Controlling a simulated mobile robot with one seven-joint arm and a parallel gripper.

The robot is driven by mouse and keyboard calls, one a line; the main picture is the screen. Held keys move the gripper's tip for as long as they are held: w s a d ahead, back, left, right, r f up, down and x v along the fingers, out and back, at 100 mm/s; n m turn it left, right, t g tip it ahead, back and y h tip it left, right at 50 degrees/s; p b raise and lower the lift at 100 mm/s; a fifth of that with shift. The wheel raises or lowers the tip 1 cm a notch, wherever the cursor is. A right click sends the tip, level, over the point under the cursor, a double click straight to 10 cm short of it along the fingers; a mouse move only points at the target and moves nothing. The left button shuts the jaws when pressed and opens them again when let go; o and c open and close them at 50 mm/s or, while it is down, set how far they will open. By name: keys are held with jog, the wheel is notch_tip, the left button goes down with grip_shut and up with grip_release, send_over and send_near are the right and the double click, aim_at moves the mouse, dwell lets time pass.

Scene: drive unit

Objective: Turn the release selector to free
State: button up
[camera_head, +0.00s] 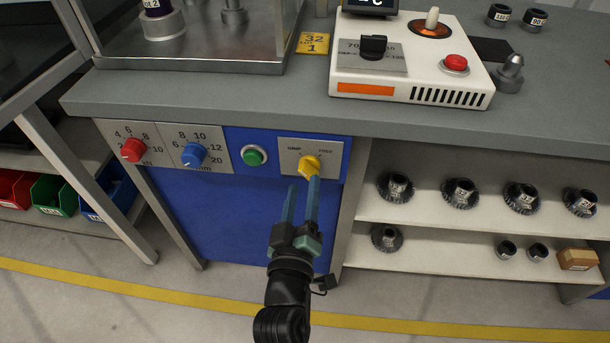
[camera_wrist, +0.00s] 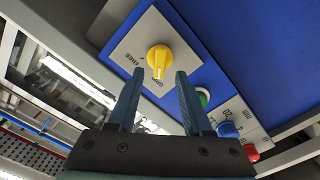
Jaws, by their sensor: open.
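The release selector is a yellow knob (camera_head: 309,165) on a light grey plate (camera_head: 327,150) marked GRIP at left and FREE at right. In the wrist view the yellow knob (camera_wrist: 160,57) has a pale pointer line aimed toward the GRIP mark. My gripper (camera_head: 302,184) is open and empty below the knob, with its blue fingers pointing at the panel. In the wrist view the knob appears between and just beyond the fingertips (camera_wrist: 160,72). In the head view one fingertip overlaps the knob's lower edge; I cannot tell whether they touch.
Left of the selector are a green button (camera_head: 254,155), a blue dial (camera_head: 193,154) and a red dial (camera_head: 132,149). The grey bench top (camera_head: 240,105) overhangs the panel. Shelves (camera_head: 440,213) with gears stand at the right. A post stands beside the panel.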

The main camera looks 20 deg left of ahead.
aim_at(306, 176)
jog(key=shift+x, duration=1.75)
jog(key=shift+c, duration=0.3)
grip_shut()
